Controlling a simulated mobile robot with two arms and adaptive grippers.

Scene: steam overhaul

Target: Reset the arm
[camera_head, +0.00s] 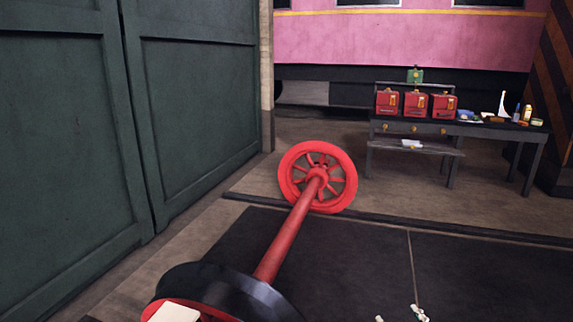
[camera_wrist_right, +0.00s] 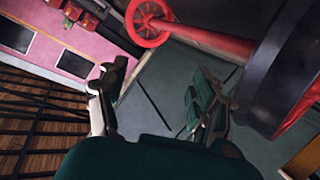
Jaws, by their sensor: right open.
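My right gripper (camera_wrist_right: 160,78) is open in the right wrist view, with its two fingers spread apart. In the head view, small pale tips at the bottom edge, right of centre, look like the same right gripper (camera_head: 399,315); the rest of that arm is cut off. A red wheelset with a spoked wheel (camera_head: 337,193) and a long red axle (camera_head: 287,234) lies ahead on the floor. It also shows in the right wrist view (camera_wrist_right: 205,38), apart from the fingers. My left gripper is not in view.
Tall green doors (camera_head: 80,130) stand on the left. At the back right, a dark bench (camera_head: 500,131) holds red boxes (camera_head: 416,105) and small items. A pink carriage (camera_head: 420,42) is behind it. Dark floor panels (camera_head: 470,275) right of the axle are clear.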

